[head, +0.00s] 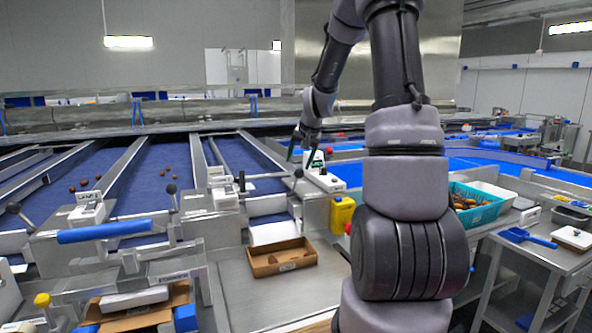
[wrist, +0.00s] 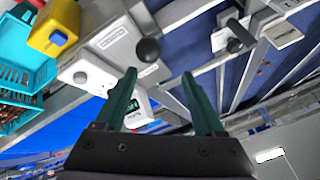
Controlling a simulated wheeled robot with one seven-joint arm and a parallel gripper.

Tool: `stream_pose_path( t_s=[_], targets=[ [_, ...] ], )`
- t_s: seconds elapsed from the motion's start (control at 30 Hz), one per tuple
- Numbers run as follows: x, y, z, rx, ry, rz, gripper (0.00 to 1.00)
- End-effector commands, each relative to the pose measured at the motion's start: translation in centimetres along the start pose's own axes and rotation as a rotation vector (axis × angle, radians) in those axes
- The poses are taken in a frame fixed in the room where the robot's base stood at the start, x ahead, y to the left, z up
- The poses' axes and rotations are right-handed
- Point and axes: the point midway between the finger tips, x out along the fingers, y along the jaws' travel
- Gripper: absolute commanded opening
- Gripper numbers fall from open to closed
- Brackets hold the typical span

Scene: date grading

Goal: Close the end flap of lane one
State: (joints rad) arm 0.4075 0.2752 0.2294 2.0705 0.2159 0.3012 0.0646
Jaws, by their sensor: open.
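My gripper (head: 304,143) is open and empty. In the head view it is above the near end of the right-hand blue lane (head: 240,155), beside a small upright sign beginning "LAN" (head: 316,159); its number is not legible. A lever with a black ball knob (head: 299,173) is just below the fingers, and a horizontal bar runs left from it across the lane end. In the wrist view the green fingers (wrist: 160,80) are spread apart, with a black knob (wrist: 148,50) beyond them, not touching. The flap itself is hard to make out; I cannot tell its position.
A cardboard tray (head: 282,262) sits below a white chute (head: 273,233). A yellow container (head: 341,215) stands to its right. Another lane with its own knob lever (head: 171,189) and a blue bar (head: 105,231) are left. A teal crate (head: 480,214) is at right.

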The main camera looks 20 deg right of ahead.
Motion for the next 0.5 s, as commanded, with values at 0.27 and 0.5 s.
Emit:
stream_pose_path(
  t_s=[0.27, 0.5],
  targets=[
    [-3.9, 0.0, 0.0, 0.0, 0.001, 0.0, 0.71],
    [-4.4, 0.0, 0.0, -0.001, 0.0, 0.0, 0.71]
  ],
)
